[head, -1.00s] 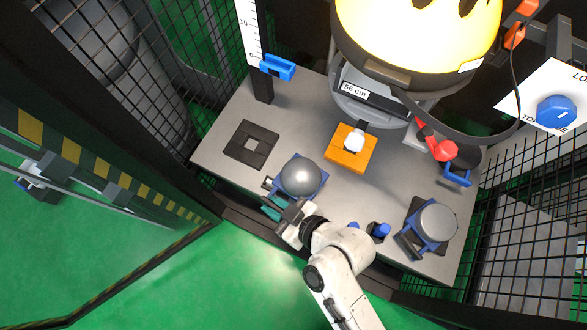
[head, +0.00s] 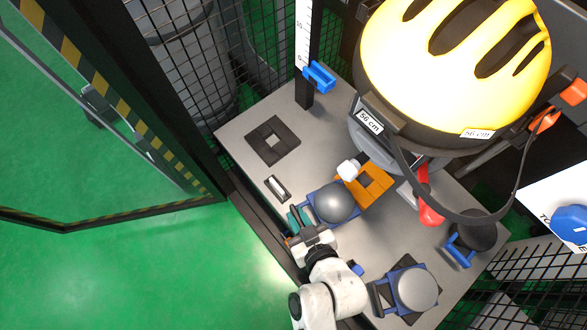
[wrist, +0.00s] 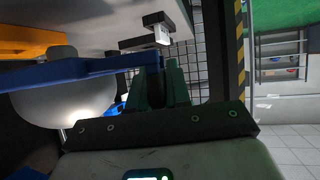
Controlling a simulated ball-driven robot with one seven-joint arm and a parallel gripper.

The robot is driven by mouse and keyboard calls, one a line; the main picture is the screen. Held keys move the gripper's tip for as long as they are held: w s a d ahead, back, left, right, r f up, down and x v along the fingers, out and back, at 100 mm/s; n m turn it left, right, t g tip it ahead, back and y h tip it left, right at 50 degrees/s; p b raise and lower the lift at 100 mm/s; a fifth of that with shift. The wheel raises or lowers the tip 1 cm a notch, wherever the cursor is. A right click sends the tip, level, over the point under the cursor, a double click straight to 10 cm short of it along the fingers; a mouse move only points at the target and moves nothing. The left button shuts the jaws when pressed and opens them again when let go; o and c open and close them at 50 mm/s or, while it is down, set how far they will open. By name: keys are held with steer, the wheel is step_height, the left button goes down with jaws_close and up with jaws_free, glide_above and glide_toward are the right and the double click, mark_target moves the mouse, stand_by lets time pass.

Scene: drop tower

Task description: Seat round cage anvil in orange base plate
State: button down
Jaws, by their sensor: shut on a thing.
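The wrist view also shows the anvil's blue frame (wrist: 72,72) and grey dome. The orange base plate (head: 378,186), with a dark square opening, lies just beyond the anvil, which overlaps its near-left edge in the head view. The plate shows at the wrist view's upper left (wrist: 28,36). The gap between anvil and plate is unclear.
A yellow-lit helmet (head: 455,60) hangs above the plate, with a white knob (head: 348,169) beneath. A second blue-framed anvil (head: 416,290) stands at right. A black square plate (head: 272,141) and a small bracket (head: 277,188) lie left. Mesh fencing surrounds the table.

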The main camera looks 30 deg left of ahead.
mark_target(353, 210)
steer(key=shift+w+d+f+b, duration=0.1)
steer(key=shift+w+d+b, duration=0.75)
steer(key=shift+w, duration=1.2)
steer(key=shift+w+d+f+b, duration=0.1)
steer(key=shift+w+d+b, duration=0.45)
steer(key=shift+w+b, duration=1.05)
steer(key=shift+w+d+f+b, duration=0.1)
steer(key=shift+w+d+b, duration=0.5)
steer(key=shift+w, duration=1.95)
steer(key=shift+w+d, duration=0.2)
steer(key=shift+w, duration=0.05)
steer(key=shift+f+b, duration=1.15)
steer(key=shift+f, duration=0.2)
steer(key=shift+f, duration=0.15)
steer(key=shift+s, duration=0.1)
steer(key=c, duration=1)
jaws_free()
steer(key=shift+f, duration=0.1)
steer(key=shift+s+f, duration=0.2)
steer(key=p+v, duration=0.1)
steer(key=v, duration=1)
steer(key=shift+w+r+p, duration=0.1)
steer(key=shift+w+p, duration=0.05)
steer(key=shift+p, duration=0.2)
